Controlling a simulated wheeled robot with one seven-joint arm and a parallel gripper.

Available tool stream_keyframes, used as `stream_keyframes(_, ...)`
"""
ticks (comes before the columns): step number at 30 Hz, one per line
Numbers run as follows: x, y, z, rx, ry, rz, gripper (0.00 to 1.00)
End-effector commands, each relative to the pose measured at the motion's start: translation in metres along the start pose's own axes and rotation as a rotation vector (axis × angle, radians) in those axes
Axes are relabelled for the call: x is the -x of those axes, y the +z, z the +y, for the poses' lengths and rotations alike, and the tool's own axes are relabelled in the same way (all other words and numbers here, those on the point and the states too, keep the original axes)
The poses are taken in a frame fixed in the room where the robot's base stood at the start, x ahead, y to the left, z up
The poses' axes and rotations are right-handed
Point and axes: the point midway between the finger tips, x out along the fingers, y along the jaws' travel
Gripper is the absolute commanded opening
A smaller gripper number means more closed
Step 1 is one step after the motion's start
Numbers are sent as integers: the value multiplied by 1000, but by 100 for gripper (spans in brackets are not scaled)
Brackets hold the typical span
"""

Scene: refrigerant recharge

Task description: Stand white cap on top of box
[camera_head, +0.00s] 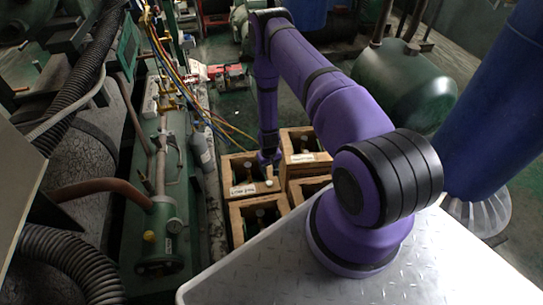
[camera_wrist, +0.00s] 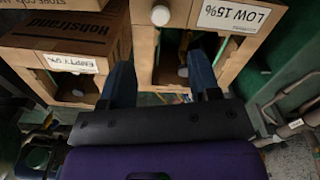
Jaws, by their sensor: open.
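A small round white cap (camera_wrist: 160,15) shows in the wrist view on the rim of the open wooden box labelled "LOW 15%" (camera_wrist: 205,47). In the head view a small pale spot at the front rim of a wooden box (camera_head: 236,165) may be the same cap. My gripper (camera_wrist: 163,80) is open and empty, with its two dark blue fingers apart at the box's opening. The cap lies beyond the fingertips, not between them. In the head view my gripper (camera_head: 267,157) is at the back right of that box, its fingers mostly hidden.
A second box labelled "EMPTY 0%" (camera_wrist: 72,62) stands close beside; another pale round top (camera_wrist: 183,72) shows inside the "LOW" box. More wooden boxes (camera_head: 259,215) crowd around. A green machine (camera_head: 165,220) stands left and a green tank (camera_head: 405,85) right.

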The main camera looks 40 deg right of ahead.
Motion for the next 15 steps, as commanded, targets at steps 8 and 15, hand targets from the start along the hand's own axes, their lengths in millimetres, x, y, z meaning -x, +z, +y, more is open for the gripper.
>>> stream_keyframes(8,10,-5,-1,2,0,5,57)
stream_keyframes(15,79,-39,-8,13,-3,38,57)
